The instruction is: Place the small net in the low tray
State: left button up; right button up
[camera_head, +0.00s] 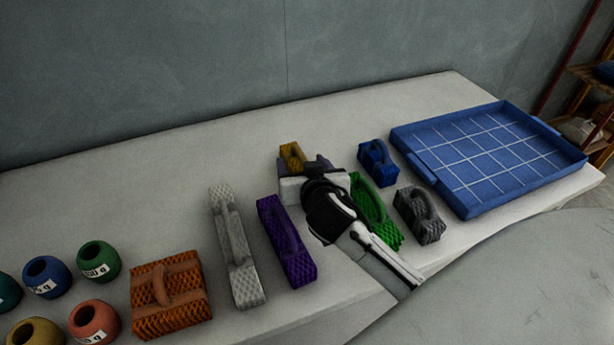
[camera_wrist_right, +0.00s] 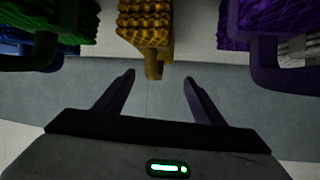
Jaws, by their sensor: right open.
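Several nets with handles stand on the pale table. A small yellow net (camera_head: 291,156) is at the back, partly hidden by my right gripper (camera_head: 308,168). Small blue (camera_head: 379,163) and dark grey (camera_head: 420,214) nets stand to its right. The low tray (camera_head: 477,211) is blue with a white grid and is empty. In the right wrist view my right gripper (camera_wrist_right: 159,93) is open and empty, and the yellow net (camera_wrist_right: 146,24) with its handle lies just beyond and between the fingertips. My left gripper is not in view.
A green net (camera_head: 372,208) and a purple net (camera_head: 286,240) flank my right gripper. A long pale grey net (camera_head: 236,250) and a wide orange net (camera_head: 171,296) stand further left. Several round labelled weights (camera_head: 98,262) fill the left end. A wall rises behind the table.

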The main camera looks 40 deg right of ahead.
aim_at(294, 154)
jog(key=x, duration=0.9)
jog(key=shift+w+a+f, duration=0.1)
jog(key=shift+w+f, duration=0.25)
jog(key=shift+c, duration=0.4)
jog(key=c, duration=1.3)
notch_tip(294, 154, up, 10)
jog(key=shift+f+p, duration=0.15)
jog(key=shift+p, duration=0.35)
jog(key=shift+c, duration=0.2)
jog(key=shift+a+r, duration=0.15)
jog(key=shift+r, duration=0.25)
jog(key=s+a+r+n+t+y, duration=0.1)
jog(key=s+a+r+n+y, duration=0.3)
jog(key=s+a+r, duration=0.9)
notch_tip(294, 154, up, 4)
jog(key=shift+a+f+n+y, duration=0.1)
jog(key=shift+a+n+y, duration=0.2)
jog(key=shift+a+y, duration=0.45)
